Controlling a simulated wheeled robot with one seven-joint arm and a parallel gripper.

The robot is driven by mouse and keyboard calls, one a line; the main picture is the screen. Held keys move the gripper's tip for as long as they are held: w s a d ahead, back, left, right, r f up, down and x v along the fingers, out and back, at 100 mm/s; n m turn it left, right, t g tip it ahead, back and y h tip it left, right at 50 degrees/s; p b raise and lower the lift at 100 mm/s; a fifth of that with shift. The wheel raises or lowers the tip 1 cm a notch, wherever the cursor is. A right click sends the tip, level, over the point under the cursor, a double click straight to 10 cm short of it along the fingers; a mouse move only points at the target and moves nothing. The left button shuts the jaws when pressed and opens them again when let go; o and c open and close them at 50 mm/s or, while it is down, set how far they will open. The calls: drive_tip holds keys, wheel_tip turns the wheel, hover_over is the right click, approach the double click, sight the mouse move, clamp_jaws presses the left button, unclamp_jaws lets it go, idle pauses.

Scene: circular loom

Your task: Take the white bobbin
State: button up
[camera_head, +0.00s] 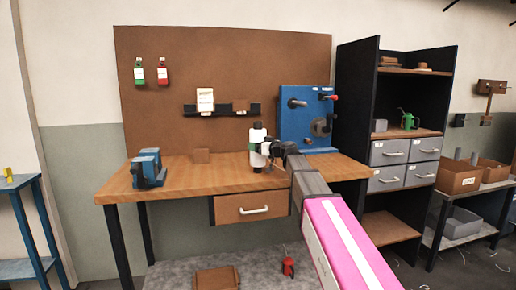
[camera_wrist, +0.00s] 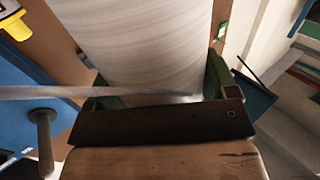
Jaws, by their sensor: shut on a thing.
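The white bobbin (camera_wrist: 140,45) fills the upper middle of the wrist view, a large pale cylinder with faint winding lines. Its far end is cut off by the frame. In the head view a white upright cylinder with a dark top, which looks like the bobbin (camera_head: 256,135), stands over the workbench. My gripper (camera_head: 266,149) is at its right side, shut on it. In the wrist view green finger parts of my gripper (camera_wrist: 155,98) show on both sides of the bobbin's lower end. I cannot tell whether the bobbin touches the bench.
A blue panel with knobs (camera_head: 305,118) stands close behind my gripper at right. A dark shelf unit (camera_head: 363,75) is further right. The bench middle is mostly clear.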

sight(258, 136)
wheel_tip(258, 136, up, 4)
drive_tip(key=shift+r, duration=0.15)
drive_tip(key=s+a+r, duration=0.5)
drive_tip(key=s+r, duration=0.1)
drive_tip(key=s, duration=0.4)
drive_tip(key=shift+a+r, duration=0.35)
drive_tip(key=shift+a, duration=0.05)
